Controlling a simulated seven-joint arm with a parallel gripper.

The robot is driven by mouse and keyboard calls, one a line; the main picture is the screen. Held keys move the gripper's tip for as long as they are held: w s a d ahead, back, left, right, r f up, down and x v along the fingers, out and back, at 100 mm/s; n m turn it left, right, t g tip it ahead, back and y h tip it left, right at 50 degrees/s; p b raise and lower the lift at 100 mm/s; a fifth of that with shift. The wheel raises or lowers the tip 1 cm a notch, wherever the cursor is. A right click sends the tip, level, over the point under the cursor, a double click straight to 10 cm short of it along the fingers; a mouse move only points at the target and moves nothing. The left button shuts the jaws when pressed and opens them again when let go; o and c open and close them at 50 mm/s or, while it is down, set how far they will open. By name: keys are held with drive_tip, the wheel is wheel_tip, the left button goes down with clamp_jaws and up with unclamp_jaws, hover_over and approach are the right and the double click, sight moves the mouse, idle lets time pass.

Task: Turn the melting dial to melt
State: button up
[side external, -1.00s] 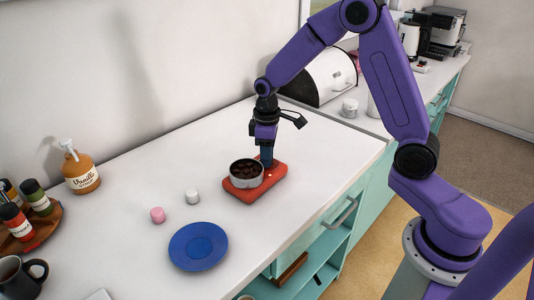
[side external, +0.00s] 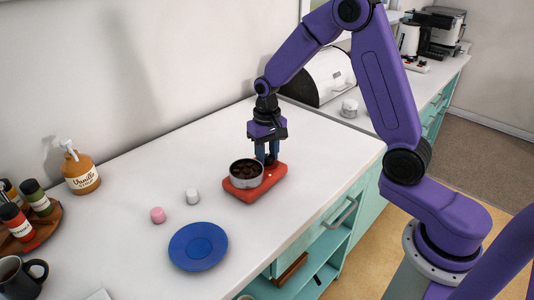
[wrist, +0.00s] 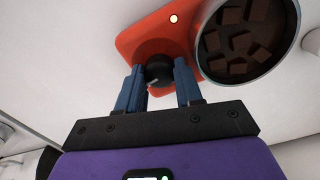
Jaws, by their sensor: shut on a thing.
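The red melting unit (side external: 255,190) sits on the white counter. A metal pot of brown chocolate chunks (side external: 246,172) stands on it; in the wrist view the chunks (wrist: 240,38) lie loose in the round pot. The black dial (wrist: 158,74) with a pale pointer mark is on the unit beside the pot. A small round light (wrist: 173,18) on the unit glows pale yellow. My gripper (side external: 267,160) points down, its blue fingers shut on the dial from both sides. Dial markings cannot be read, and the fingers hide the dial's sides.
A vanilla bottle (side external: 81,170) is near the wall. A bread bin (side external: 318,76) stands behind. The counter right of the unit is clear.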

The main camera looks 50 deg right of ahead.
drive_tip(key=shift+m, duration=0.7)
drive_tip(key=o, duration=1)
drive_tip(key=shift+o, duration=0.2)
drive_tip(key=shift+n, duration=0.3)
